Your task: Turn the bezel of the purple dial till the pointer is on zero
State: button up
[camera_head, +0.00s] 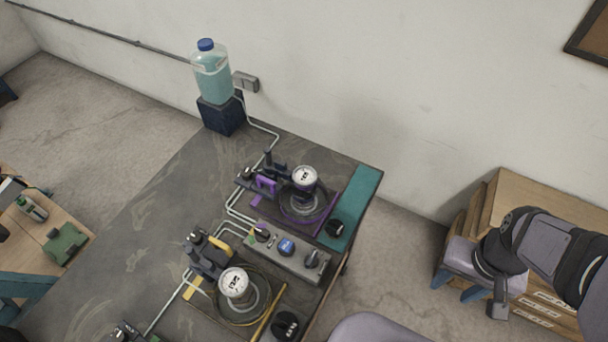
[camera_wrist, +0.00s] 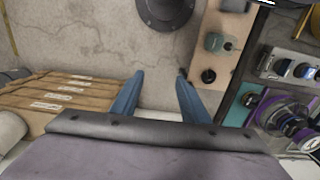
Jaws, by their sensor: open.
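The purple dial (camera_head: 305,176) has a white face and a dark body. It stands upright on the far right part of the dark bench, with a purple coil around its foot. A purple lever part (camera_head: 265,183) is left of it. The pointer and scale are too small to read. Purple parts of this station (camera_wrist: 278,112) show at the right of the wrist view, the dial face not readable. My gripper (camera_head: 498,308) hangs far to the right of the bench, open, empty and well apart from the dial.
A similar dial with yellow parts (camera_head: 235,282) stands nearer on the bench. A grey knob box (camera_head: 288,249) lies between the stations. A blue-capped bottle (camera_head: 212,72) stands behind.

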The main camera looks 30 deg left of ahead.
dwell(0.3)
jog(key=o, duration=0.6)
jog(key=shift+w+a+r, duration=0.1)
jog(key=shift+w, duration=0.05)
jog(key=w+a+r+n, duration=0.3)
jog(key=w+a, duration=0.3)
jog(key=w, duration=0.1)
jog(key=n, duration=1.2)
send_near(304, 175)
jog(key=shift+p, duration=0.3)
jog(key=shift+f+p, duration=1.4)
jog(key=shift+f, duration=2.35)
jog(key=shift+m, duration=0.3)
jog(key=c, duration=1.1)
